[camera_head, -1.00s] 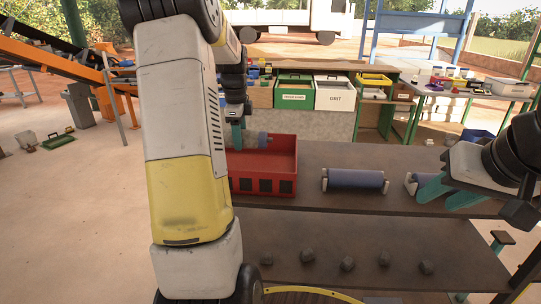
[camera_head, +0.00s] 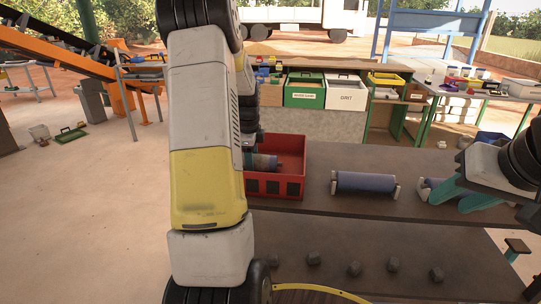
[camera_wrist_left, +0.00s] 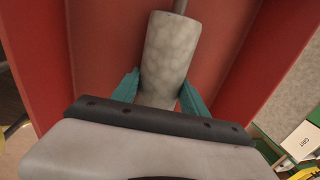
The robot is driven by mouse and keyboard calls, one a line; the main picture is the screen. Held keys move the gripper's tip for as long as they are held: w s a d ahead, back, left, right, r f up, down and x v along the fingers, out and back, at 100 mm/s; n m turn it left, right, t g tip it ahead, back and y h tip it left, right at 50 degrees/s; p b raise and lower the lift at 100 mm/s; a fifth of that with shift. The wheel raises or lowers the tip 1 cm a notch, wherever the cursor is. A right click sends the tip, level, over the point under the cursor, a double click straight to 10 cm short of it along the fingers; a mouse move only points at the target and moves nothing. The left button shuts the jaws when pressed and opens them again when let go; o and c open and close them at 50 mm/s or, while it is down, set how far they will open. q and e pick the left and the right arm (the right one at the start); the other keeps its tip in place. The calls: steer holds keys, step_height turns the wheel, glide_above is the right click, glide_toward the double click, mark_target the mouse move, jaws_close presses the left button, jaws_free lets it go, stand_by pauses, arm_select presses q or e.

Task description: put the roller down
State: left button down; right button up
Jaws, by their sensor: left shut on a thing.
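A grey mottled roller (camera_head: 263,161) is in the red crate (camera_head: 275,187), near its left side. It also shows in the left wrist view (camera_wrist_left: 171,50), between the teal fingers of my left gripper (camera_wrist_left: 160,90), which is shut on it. Red crate walls (camera_wrist_left: 228,40) rise on both sides of it there. In the head view my left arm hides part of the crate, and I cannot tell whether the roller touches the crate floor. My right gripper (camera_head: 458,198) is at the right with its teal fingers apart, beside a blue roller (camera_head: 430,187) that it partly hides.
Another blue roller (camera_head: 366,182) rests in holders on the dark bench (camera_head: 320,205), right of the crate. Several dark stones (camera_head: 353,269) lie on the lower front surface. A green-fronted bin (camera_head: 304,92) and a white bin (camera_head: 346,94) stand behind.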

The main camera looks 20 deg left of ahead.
arm_select(q)
steer(key=c, duration=0.6)
jaws_free()
step_height(320, 180, up, 12)
steer(key=s, duration=0.2)
steer(key=s+d+r+n+t, duration=0.2)
steer(key=s+d+r+n, duration=0.55)
steer(key=s+d, duration=0.35)
steer(key=shift+s+d+f+n+t+h, duration=0.15)
steer(key=shift+s+d+n+t+h, duration=0.3)
steer(key=shift+s+d+n, duration=1.15)
steer(key=shift+s+d+f+n+t+h, duration=0.3)
steer(key=shift+s+d+n, duration=0.55)
steer(key=shift+s+d, duration=1.5)
steer(key=shift+s+d+f+n+t+h, duration=0.1)
steer(key=shift+s+d+n+t+h, duration=0.4)
steer(key=shift+s+d+n, duration=1.4)
steer(key=shift+s+a+m, duration=0.6)
steer(key=shift+s+m, duration=0.05)
steer(key=shift+m, duration=0.05)
